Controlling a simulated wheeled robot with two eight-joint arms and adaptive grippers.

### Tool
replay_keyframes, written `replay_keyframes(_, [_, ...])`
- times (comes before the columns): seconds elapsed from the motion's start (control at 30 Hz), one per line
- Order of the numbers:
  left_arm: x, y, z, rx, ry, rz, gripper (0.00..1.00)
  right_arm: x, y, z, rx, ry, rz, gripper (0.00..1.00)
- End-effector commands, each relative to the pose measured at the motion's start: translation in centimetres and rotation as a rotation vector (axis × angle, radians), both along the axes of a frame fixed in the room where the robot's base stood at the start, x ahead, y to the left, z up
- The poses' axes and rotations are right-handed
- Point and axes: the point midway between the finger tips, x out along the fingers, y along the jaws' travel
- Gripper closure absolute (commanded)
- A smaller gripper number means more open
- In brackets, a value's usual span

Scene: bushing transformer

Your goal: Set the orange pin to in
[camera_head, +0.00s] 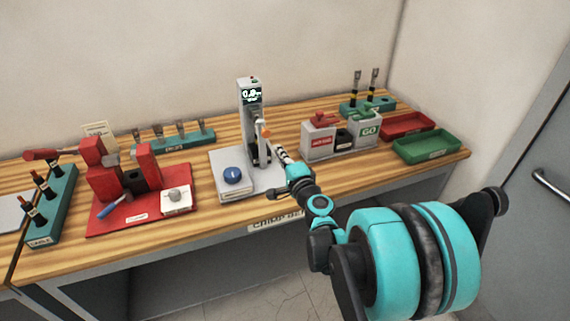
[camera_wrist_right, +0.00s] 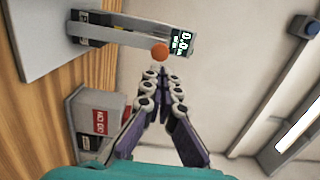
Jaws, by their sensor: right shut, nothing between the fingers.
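The orange pin (camera_head: 267,133) shows as a small round orange knob on the side of the upright grey tester (camera_head: 249,95) with a lit display. In the right wrist view the orange pin (camera_wrist_right: 160,51) is a ball just beyond my fingertips, beside the display. My right gripper (camera_head: 280,152) is shut and empty, its tips close to the tester's right side, a little below the knob. The right wrist view shows the closed fingers (camera_wrist_right: 160,76); a small gap seems to separate them from the knob, but contact is hard to judge. My left gripper is not in view.
A blue knob (camera_head: 232,174) sits on the tester's grey base plate. A grey box with a red and a green GO block (camera_head: 364,131) stands to the right, with a green tray (camera_head: 427,147) beyond. A red fixture (camera_head: 108,170) is at left. Open table lies in front.

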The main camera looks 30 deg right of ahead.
Motion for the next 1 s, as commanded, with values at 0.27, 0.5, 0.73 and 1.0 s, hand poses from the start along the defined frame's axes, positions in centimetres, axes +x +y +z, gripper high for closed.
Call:
replay_keyframes(0.27, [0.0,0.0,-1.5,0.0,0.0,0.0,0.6,5.1,-0.9,-0.2,0.0,0.0,0.002,1.0])
replay_keyframes(0.5, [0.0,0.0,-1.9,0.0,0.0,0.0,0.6,6.8,-1.2,-0.1,-0.001,0.0,0.001,1.0])
replay_keyframes(0.73, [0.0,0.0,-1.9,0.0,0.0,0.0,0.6,6.9,-1.2,0.0,-0.001,0.0,0.001,1.0])
replay_keyframes(1.0, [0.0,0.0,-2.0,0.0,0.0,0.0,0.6,8.4,-1.6,-0.1,-0.001,0.0,0.002,1.0])
